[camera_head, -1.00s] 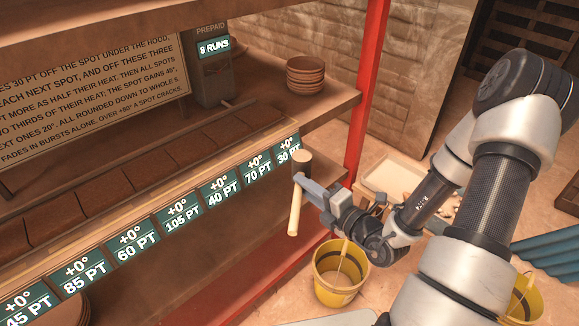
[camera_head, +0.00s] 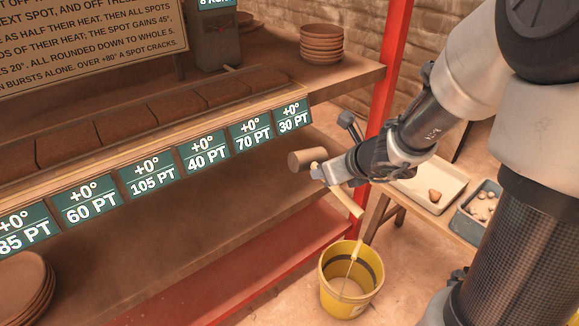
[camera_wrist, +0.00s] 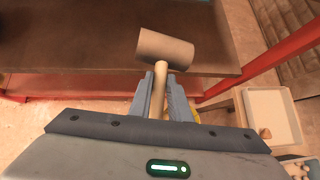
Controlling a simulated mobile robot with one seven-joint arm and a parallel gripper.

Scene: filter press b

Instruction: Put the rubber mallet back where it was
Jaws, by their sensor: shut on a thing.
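The rubber mallet has a brown cylindrical head (camera_head: 306,159) and a pale wooden handle (camera_head: 344,200). My gripper (camera_head: 326,172) is shut on the handle close below the head, in front of the shelf and clear of it. The handle slants down to the right in the head view. In the wrist view the mallet head (camera_wrist: 165,48) lies beyond the fingertips (camera_wrist: 162,88), with the handle between the two fingers. The handle's lower end appears above the yellow bucket (camera_head: 351,280) in the head view; I cannot tell whether they touch.
A red post (camera_head: 391,75) stands just behind my gripper. The shelf carries a row of brown tiles (camera_head: 120,120) above green labels (camera_head: 205,152), and stacked bowls (camera_head: 321,43). A white tray (camera_head: 425,180) and a grey bin (camera_head: 482,208) sit on a bench (camera_head: 452,232) to the right.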

